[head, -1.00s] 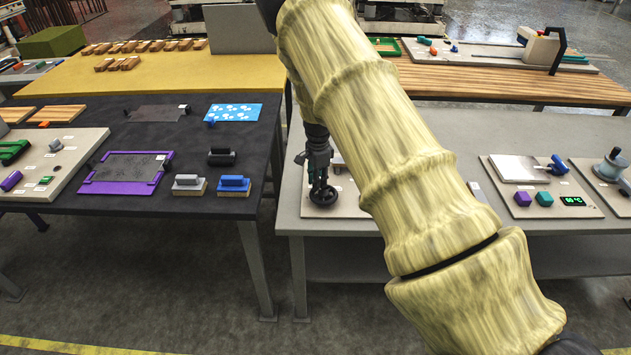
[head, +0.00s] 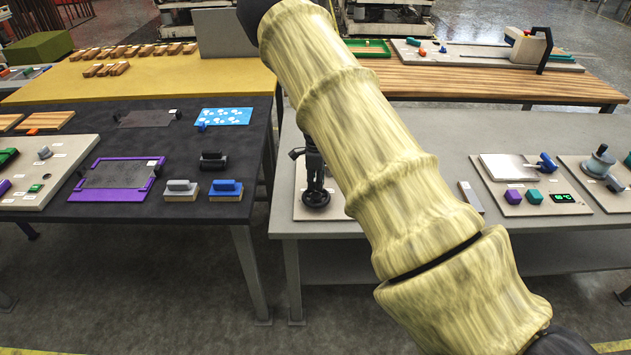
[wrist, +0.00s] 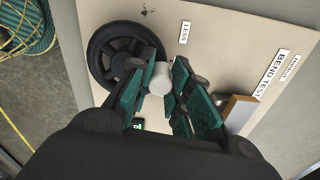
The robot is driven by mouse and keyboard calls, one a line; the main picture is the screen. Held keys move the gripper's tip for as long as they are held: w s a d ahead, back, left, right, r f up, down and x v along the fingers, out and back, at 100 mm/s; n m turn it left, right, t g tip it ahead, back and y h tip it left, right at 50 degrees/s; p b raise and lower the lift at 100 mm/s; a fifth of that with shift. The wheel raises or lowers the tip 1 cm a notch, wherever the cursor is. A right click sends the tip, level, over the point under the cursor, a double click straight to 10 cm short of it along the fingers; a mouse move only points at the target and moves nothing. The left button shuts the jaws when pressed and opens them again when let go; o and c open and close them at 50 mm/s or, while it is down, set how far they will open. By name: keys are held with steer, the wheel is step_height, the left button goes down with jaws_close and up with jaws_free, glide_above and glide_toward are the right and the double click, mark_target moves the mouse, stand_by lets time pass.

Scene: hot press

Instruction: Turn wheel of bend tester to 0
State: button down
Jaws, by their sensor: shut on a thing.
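The bend tester's wheel (wrist: 112,58) is black with a thick rim and spokes, at the upper left of the wrist view. It also shows in the head view (head: 316,199), flat on a pale board (head: 338,208). A light grey round knob (wrist: 160,77) stands at the wheel's edge. My gripper (wrist: 158,80), with green finger pads, is shut on this knob.
The board carries a "LESS" label (wrist: 185,32) and a "BEND TEST" label (wrist: 270,75). A brown block with a pale face (wrist: 238,112) stands close to my right finger. A heated plate (head: 508,167) stands farther right.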

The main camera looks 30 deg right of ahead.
steer(key=shift+d, duration=0.1)
steer(key=c, duration=1.3)
jaws_free()
step_height(320, 180, up, 12)
